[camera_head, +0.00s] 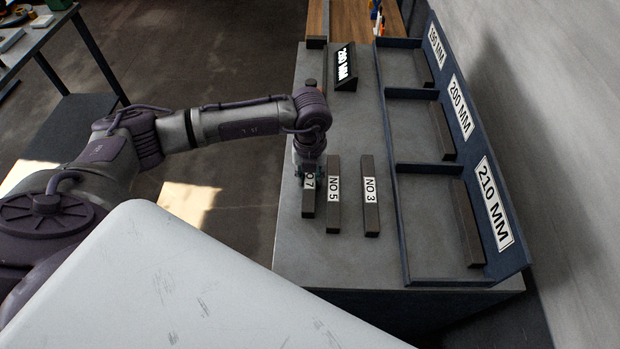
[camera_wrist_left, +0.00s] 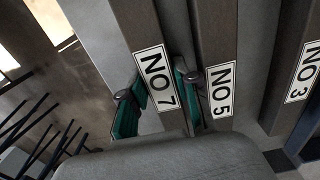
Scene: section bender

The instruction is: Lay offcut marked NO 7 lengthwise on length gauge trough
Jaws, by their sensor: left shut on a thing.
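The offcut marked NO 7 (camera_head: 308,205) is a dark square bar with a white label, at the left of a row of three on the grey bench top. My left gripper (camera_head: 308,165) comes down over its far part and is shut on it. In the left wrist view the two green-padded fingers (camera_wrist_left: 157,102) sit on either side of the NO 7 bar (camera_wrist_left: 148,38), by its label. Whether the bar is clear of the bench I cannot tell. The length gauge trough is not clearly made out; my arm hides part of the bench's far left. My right gripper is not in view.
The offcuts NO 5 (camera_head: 333,215) and NO 3 (camera_head: 370,215) lie close to the right. A dark block with a white millimetre label (camera_head: 343,68) stands farther back. A blue rack (camera_head: 401,230) with three labelled bays lines the right side.

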